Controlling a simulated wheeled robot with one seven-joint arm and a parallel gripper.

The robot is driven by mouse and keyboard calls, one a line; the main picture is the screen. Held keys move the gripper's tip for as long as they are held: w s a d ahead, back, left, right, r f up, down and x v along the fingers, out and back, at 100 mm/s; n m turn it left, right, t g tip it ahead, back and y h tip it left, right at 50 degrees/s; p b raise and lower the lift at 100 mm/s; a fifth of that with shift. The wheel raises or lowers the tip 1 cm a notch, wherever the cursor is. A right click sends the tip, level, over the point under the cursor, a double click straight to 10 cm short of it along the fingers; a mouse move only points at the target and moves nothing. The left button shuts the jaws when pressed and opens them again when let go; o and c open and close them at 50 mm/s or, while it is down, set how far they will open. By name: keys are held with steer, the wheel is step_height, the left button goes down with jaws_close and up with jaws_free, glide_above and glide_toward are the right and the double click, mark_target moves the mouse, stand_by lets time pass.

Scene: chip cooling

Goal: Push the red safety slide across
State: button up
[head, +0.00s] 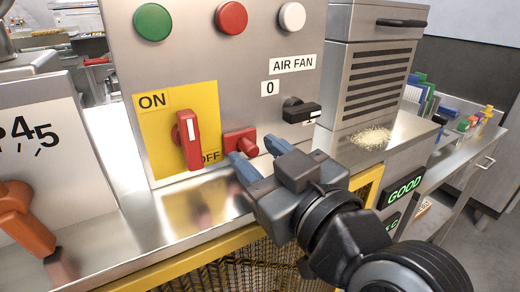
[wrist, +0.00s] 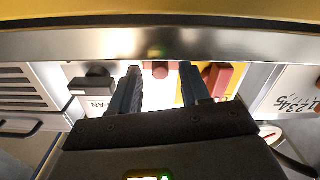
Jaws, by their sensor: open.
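The red safety slide (head: 240,141) is a small red block low on the steel control panel, right of the yellow plate marked ON and OFF. It also shows in the wrist view (wrist: 160,70), between my two fingers as seen there. My gripper (head: 252,150) is open, its blue-grey fingertips just in front of and below the slide. The fingers show in the wrist view (wrist: 160,74), spread wide with nothing held. I cannot tell whether a fingertip touches the slide or the panel. My left finger hides part of the slide's lower edge.
A red rotary handle (head: 188,140) on the yellow plate (head: 160,128) is close left. A black AIR FAN knob (head: 300,110) is close right. Green, red and white buttons line the top. An orange lever (head: 18,215) is far left. The steel ledge (head: 190,205) below is mostly clear.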

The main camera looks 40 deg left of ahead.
steer(key=shift+a, duration=0.2)
jaws_close()
stand_by(0.4)
